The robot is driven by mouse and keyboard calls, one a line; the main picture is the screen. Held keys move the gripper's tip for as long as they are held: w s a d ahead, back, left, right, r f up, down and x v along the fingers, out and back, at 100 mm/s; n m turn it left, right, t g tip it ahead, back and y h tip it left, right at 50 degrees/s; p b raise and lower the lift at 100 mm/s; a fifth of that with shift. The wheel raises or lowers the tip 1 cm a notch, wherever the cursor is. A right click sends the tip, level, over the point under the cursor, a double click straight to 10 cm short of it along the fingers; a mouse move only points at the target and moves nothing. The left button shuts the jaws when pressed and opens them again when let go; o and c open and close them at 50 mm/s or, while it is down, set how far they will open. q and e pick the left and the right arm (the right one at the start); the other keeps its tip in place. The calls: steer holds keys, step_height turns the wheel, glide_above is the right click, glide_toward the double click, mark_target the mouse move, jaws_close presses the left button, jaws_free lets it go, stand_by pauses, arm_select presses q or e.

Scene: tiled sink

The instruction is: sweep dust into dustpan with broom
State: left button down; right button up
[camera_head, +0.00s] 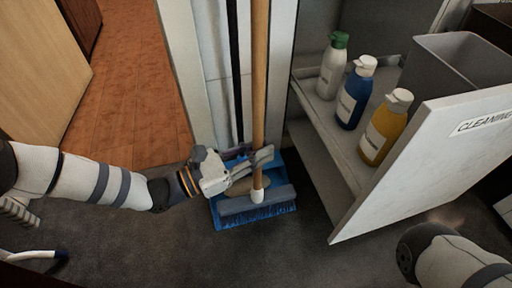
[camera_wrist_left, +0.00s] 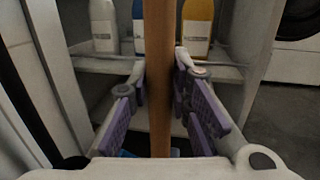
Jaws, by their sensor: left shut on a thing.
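The broom stands upright, with a long wooden handle (camera_head: 259,75) and a grey-blue head (camera_head: 257,201) with blue bristles close to the floor. A blue dustpan (camera_head: 226,217) lies on the dark floor under and around the broom head, which partly hides it. My left gripper (camera_head: 256,165) is shut on the lower handle, just above the head. In the left wrist view the handle (camera_wrist_left: 160,70) runs between the purple finger pads. I cannot make out dust clearly; a tan patch shows in the dustpan behind the head. My right gripper is out of view.
An open white cabinet door (camera_head: 425,155) labelled "CLEANING" is to the right. White (camera_head: 333,68), blue (camera_head: 355,93) and yellow (camera_head: 384,128) bottles stand on a shelf (camera_head: 320,112) beside a grey bin (camera_head: 455,65). Dark floor (camera_head: 330,262) is free in front.

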arm_select(q)
steer(key=s+d+r+p, duration=0.1)
steer(key=s+p, duration=0.3)
steer(key=s, duration=0.4)
steer(key=s+d+r+p, duration=0.2)
steer(key=s+d+p, duration=0.2)
steer(key=s, duration=0.4)
steer(key=shift+s+d+r+p, duration=0.15)
steer(key=shift+s+d+p, duration=0.1)
steer(key=shift+p, duration=0.55)
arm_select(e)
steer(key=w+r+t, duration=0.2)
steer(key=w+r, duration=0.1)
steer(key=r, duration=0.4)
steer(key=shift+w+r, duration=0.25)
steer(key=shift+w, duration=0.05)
